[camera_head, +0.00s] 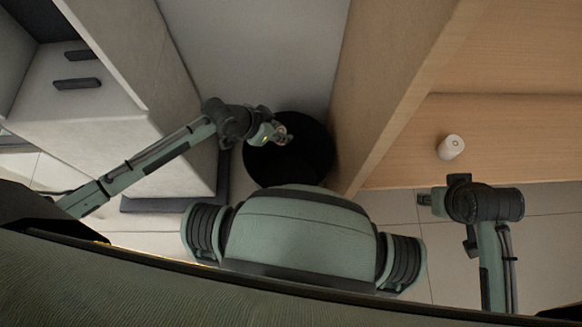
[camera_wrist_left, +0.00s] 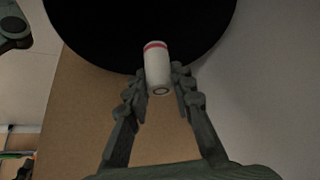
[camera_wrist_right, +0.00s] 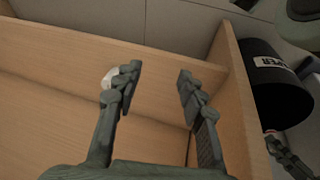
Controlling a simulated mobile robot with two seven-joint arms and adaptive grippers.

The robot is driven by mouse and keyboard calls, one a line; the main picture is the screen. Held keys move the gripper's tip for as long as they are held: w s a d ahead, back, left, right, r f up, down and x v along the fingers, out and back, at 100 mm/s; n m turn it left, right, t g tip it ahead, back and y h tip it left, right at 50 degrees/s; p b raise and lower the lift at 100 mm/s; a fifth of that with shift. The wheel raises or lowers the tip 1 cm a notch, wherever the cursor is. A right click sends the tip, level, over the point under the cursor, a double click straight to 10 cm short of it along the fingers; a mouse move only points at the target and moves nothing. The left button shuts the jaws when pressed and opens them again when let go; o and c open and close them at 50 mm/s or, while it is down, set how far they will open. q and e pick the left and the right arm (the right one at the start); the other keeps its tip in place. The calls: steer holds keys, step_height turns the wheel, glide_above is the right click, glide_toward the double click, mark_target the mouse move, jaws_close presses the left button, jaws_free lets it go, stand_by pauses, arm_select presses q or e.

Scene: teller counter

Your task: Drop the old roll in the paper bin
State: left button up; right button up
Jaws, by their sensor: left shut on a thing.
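The old roll, a small white cylinder with a red band (camera_wrist_left: 157,62), is between the fingertips of my left gripper (camera_wrist_left: 158,84). The left gripper (camera_head: 277,136) is shut on it and holds it over the paper bin. The paper bin (camera_head: 300,170) is a round black bin on the floor; its dark inside shows in the left wrist view (camera_wrist_left: 110,28).
A second white roll (camera_head: 451,147) stands on the wooden counter (camera_head: 500,120), partly behind a right finger in the right wrist view (camera_wrist_right: 109,77). A wooden panel (camera_head: 385,90) borders the bin on the right. A grey cabinet (camera_head: 140,110) stands at left.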

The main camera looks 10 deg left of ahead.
arm_select(q)
step_height(320, 180, down, 2)
steer(key=shift+f+b, duration=0.2)
steer(key=shift+b, duration=0.8)
steer(key=shift+f, duration=0.1)
arm_select(e)
steer(key=w+a+r+t, duration=0.2)
steer(key=w+a+r, duration=0.1)
steer(key=r, duration=0.2)
steer(key=shift+r+n+t+y, duration=0.15)
steer(key=shift+n+t+y, duration=0.15)
steer(key=shift+t+y, duration=0.1)
steer(key=shift+a, duration=0.1)
arm_select(q)
steer(key=o, duration=0.9)
steer(key=v, duration=1.2)
